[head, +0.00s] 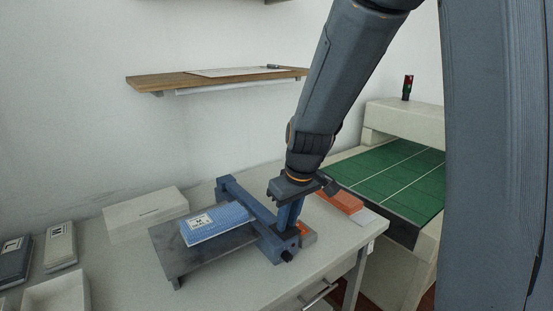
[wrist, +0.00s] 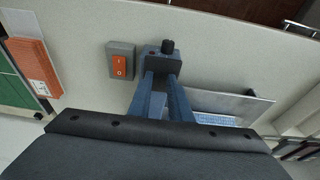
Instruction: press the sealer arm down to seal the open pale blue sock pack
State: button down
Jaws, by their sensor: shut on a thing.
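The sealer is a blue frame with a dark grey plate (head: 178,262) on the table. Its blue sealer arm (head: 262,213) runs from a rear post to a front end with a black knob, which also shows in the wrist view (wrist: 168,46). The pale blue sock pack (head: 228,218), with a white label, lies on the plate, its right end close against the arm. Part of it shows in the wrist view (wrist: 215,119). My gripper (head: 289,228) points down and is shut on the front part of the sealer arm. The fingers hide part of that contact.
A grey switch box with an orange rocker (wrist: 120,63) stands beside the sealer. An orange pack (head: 339,201) lies on the table to the right, near a green conveyor (head: 390,178). A white box (head: 145,213) and dark and grey packs (head: 61,245) are left. A wooden shelf (head: 160,82) hangs above.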

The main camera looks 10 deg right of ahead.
jog(key=shift+s+d+f+g, duration=0.2)
jog(key=shift+s+f+g, duration=0.1)
jog(key=shift+s+f, duration=0.5)
jog(key=r+p, duration=0.2)
jog(key=r, duration=0.1)
jog(key=w+r+p, duration=0.1)
jog(key=r+p, duration=0.1)
jog(key=r, duration=0.1)
jog(key=shift+w+a, duration=0.1)
jog(key=shift+w, duration=0.05)
jog(key=s+d+r+b, duration=0.1)
jog(key=s+r, duration=0.3)
jog(key=r, duration=0.4)
jog(key=shift+s+d, duration=0.2)
jog(key=shift+d, duration=0.2)
jog(key=s+f+m+g+h, duration=0.1)
jog(key=s+f+m, duration=0.3)
jog(key=s+f, duration=0.6)
notch_tip(320, 180, down, 3)
jog(key=shift+s+d+r, duration=0.1)
jog(key=shift+s+d, duration=0.05)
